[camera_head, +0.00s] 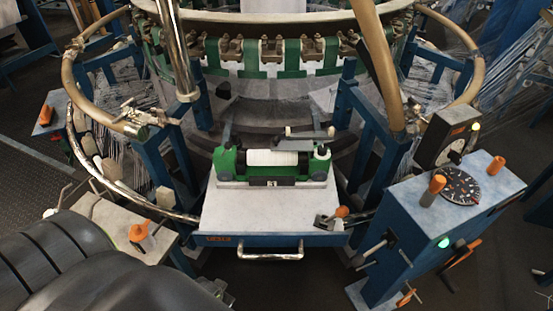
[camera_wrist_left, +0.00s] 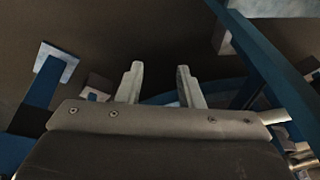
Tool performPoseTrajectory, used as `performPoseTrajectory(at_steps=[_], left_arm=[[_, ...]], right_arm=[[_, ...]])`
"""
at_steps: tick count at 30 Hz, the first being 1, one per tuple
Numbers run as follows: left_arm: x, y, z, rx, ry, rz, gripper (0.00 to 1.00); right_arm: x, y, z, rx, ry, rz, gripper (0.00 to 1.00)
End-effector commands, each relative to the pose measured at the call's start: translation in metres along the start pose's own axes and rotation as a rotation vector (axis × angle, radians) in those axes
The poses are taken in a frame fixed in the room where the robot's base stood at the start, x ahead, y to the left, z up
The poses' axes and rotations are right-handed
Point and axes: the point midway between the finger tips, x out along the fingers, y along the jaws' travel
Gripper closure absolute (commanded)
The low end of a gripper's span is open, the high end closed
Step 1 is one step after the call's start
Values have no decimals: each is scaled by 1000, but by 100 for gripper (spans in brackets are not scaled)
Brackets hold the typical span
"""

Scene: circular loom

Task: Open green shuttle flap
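The green shuttle (camera_head: 228,162) sits on a light grey platform (camera_head: 255,212) in the middle of the head view. A white spool (camera_head: 272,157) lies across it between green ends. A grey flat bar (camera_head: 308,134) lies above the spool at the shuttle's upper right; I cannot tell whether this is the flap. My left gripper (camera_wrist_left: 160,68) shows in the left wrist view with its two fingers apart and nothing between them. The shuttle does not show in that view. My left arm fills the lower left of the head view; its fingers cannot be made out there. My right gripper is not in view.
A metal handle (camera_head: 270,252) is on the platform's front. A blue control box (camera_head: 440,215) with orange knobs and a black dial stands at the right. Blue posts and the loom ring (camera_head: 270,17) surround the platform's back. A small table (camera_head: 125,228) stands at the left.

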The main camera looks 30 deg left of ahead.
Motion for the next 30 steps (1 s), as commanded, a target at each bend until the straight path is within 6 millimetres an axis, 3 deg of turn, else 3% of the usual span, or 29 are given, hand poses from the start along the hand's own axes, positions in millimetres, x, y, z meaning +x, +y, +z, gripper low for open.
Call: performPoseTrajectory(at_steps=[1,7,18,26,30], left_arm=[[-7,-1,-11,0,18,-3,67],[-56,-4,-44,3,66,-10,67],[-150,-7,-75,19,165,-26,67],[-180,-38,-182,69,470,-44,67],[-204,-57,-254,92,665,-35,67]], right_arm=[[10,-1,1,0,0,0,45],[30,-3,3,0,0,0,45],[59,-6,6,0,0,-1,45],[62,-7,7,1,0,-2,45],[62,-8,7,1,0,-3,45]])
